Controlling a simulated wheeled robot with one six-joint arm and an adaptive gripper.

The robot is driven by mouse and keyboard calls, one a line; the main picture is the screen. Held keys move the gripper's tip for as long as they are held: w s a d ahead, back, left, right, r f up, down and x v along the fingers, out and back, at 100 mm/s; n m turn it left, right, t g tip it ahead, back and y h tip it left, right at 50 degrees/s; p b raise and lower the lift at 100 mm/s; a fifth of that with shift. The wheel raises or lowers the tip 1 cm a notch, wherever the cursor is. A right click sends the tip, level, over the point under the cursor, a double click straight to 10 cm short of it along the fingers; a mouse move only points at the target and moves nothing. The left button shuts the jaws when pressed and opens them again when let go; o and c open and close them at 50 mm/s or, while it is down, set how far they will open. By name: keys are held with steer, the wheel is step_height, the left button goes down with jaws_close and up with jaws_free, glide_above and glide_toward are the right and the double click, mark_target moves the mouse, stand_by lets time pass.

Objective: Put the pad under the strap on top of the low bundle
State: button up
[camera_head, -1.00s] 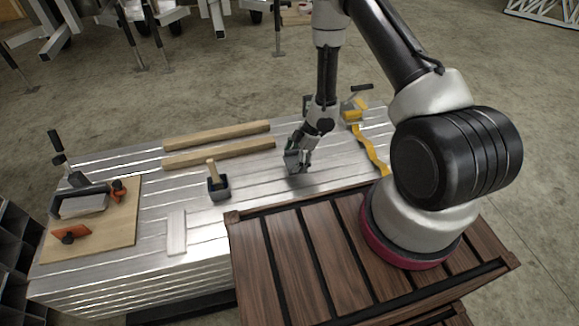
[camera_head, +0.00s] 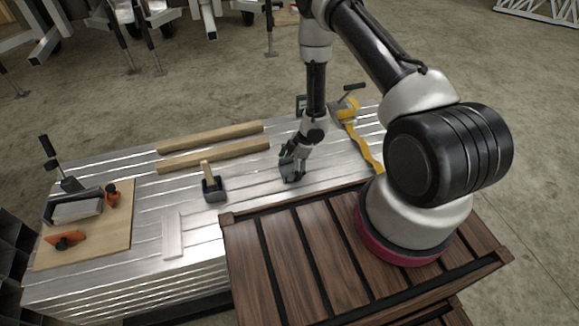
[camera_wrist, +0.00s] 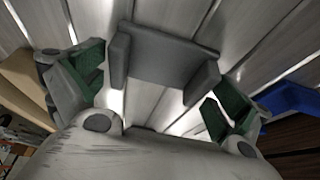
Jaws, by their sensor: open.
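The low bundle (camera_head: 240,185) is a flat stack of silvery ribbed aluminium planks. A yellow strap (camera_head: 366,150) lies across its right part, with a ratchet (camera_head: 346,112) at the far edge. In the wrist view a dark grey channel-shaped piece (camera_wrist: 165,58), seemingly the pad, lies on the planks with its two short flanges toward me. My gripper (camera_head: 290,170) points down close over the bundle, left of the strap. Its green-lined fingers (camera_wrist: 155,75) are apart, one on each side of the grey piece, which is not gripped. In the head view the gripper mostly hides that piece.
Two wooden battens (camera_head: 215,153) lie behind and left of the gripper. A dark block with a wooden handle (camera_head: 211,188) stands to the left. A wooden board (camera_head: 110,235) with tools is at far left. A brown slatted surface (camera_head: 300,255) borders the front. A blue object (camera_wrist: 288,97) shows at right.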

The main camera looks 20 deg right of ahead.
steer(key=w+d+r+m+t+h, duration=0.15)
steer(key=d+r, duration=0.35)
steer(key=r, duration=0.5)
steer(key=w+d+r+m+t+h, duration=0.1)
steer(key=w+d+r, duration=0.3)
steer(key=r, duration=0.7)
steer(key=w+d+r+m+t+h, duration=0.1)
steer(key=w+d+r+m+h, duration=0.1)
steer(key=d+r, duration=0.6)
steer(key=s+d+r+m+t+h, duration=0.1)
steer(key=s+d+r+m, duration=0.1)
steer(key=r, duration=0.6)
steer(key=s+d+r+m+h, duration=0.1)
steer(key=s+r+m+h, duration=0.15)
steer(key=r, duration=0.65)
steer(key=s+d+r+m, duration=0.1)
steer(key=s+r+m, duration=0.4)
steer(key=s+r, duration=0.5)
steer(key=s+a+r+m+y, duration=0.1)
steer(key=s+a+m, duration=0.1)
steer(key=s, duration=0.7)
steer(key=s+a+r+m+y, duration=0.1)
steer(key=s+a, duration=0.3)
steer(key=s, duration=0.5)
steer(key=shift+s+r+m+y, duration=0.3)
steer(key=shift+m+y, duration=0.2)
steer(key=shift+y, duration=0.2)
